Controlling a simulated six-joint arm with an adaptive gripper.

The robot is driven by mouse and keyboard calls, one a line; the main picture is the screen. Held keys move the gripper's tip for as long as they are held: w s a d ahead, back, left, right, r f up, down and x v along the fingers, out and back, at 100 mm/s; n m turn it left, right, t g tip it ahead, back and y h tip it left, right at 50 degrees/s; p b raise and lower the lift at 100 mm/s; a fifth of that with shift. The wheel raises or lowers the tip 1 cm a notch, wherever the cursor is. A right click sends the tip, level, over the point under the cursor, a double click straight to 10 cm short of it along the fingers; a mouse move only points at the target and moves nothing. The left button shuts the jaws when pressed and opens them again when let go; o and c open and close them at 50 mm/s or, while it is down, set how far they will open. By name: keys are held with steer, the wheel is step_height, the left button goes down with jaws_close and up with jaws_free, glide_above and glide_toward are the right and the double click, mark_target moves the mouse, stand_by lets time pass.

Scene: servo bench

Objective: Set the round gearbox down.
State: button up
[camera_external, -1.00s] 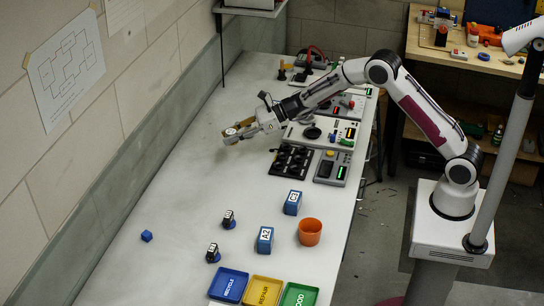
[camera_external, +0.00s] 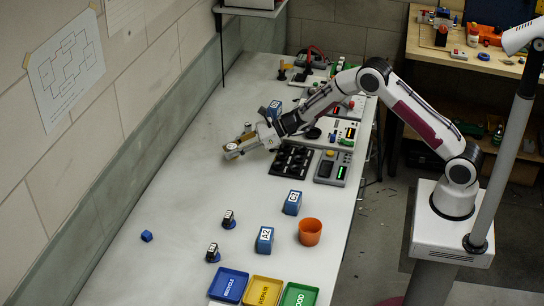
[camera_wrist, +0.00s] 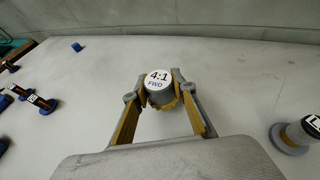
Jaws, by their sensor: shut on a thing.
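The round gearbox (camera_wrist: 158,88) is a grey cylinder with a white top label reading "4:1 FWD" in the wrist view. My gripper (camera_wrist: 160,92) is shut around its sides, with the tan finger pads on both sides of it. The label faces up toward the camera. In the external view my gripper (camera_external: 234,150) is low over the left-middle of the white bench (camera_external: 185,160), with the gearbox at its tips. I cannot tell whether the gearbox's underside touches the bench.
A grey round-based piece (camera_wrist: 293,135) stands right of my gripper in the wrist view. Black devices (camera_external: 291,159) lie to the right. Small servos (camera_external: 228,219), blue boxes (camera_external: 292,203), an orange cup (camera_external: 310,232) and trays (camera_external: 263,291) stand nearer. Bench left of my gripper is clear.

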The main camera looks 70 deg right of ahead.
mark_target(233, 165)
steer(key=shift+f, duration=1.8)
steer(key=shift+f, duration=0.2)
steer(key=o, duration=1.2)
steer(key=shift+c, duration=0.2)
steer(key=shift+r, duration=0.2)
steer(key=shift+v, duration=6)
